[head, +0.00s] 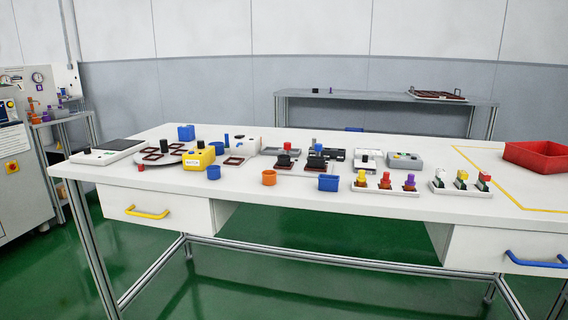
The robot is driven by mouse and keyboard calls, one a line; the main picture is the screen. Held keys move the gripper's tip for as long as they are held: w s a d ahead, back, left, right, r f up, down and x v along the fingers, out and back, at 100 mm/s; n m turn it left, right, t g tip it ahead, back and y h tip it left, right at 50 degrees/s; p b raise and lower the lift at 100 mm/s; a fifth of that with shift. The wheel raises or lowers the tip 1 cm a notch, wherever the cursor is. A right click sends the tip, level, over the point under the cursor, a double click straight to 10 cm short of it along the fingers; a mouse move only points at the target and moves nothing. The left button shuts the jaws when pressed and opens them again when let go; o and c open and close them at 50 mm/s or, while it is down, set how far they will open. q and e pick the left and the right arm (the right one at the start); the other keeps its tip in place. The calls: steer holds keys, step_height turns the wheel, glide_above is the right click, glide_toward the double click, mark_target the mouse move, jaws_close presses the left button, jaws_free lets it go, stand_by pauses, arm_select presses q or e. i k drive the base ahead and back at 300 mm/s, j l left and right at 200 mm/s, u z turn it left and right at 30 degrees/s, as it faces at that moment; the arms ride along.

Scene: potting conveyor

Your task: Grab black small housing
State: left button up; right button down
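Neither of my grippers shows in the head view. Several small black pieces stand on the white table (400,196). One dark piece (283,161) sits left of centre with a red-topped part behind it. A similar dark piece (316,161) stands just right of it. A small black piece (315,90) lies on the far table. They are too small to tell which is the black small housing.
A red bin (537,157) stands at the right inside a yellow line. The table's front right is clear. Drawers hang below.

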mark_target(283, 160)
steer(key=z, duration=0.9)
steer(key=i+j+z, duration=0.1)
steer(key=j+z, duration=0.95)
steer(key=i, duration=0.05)
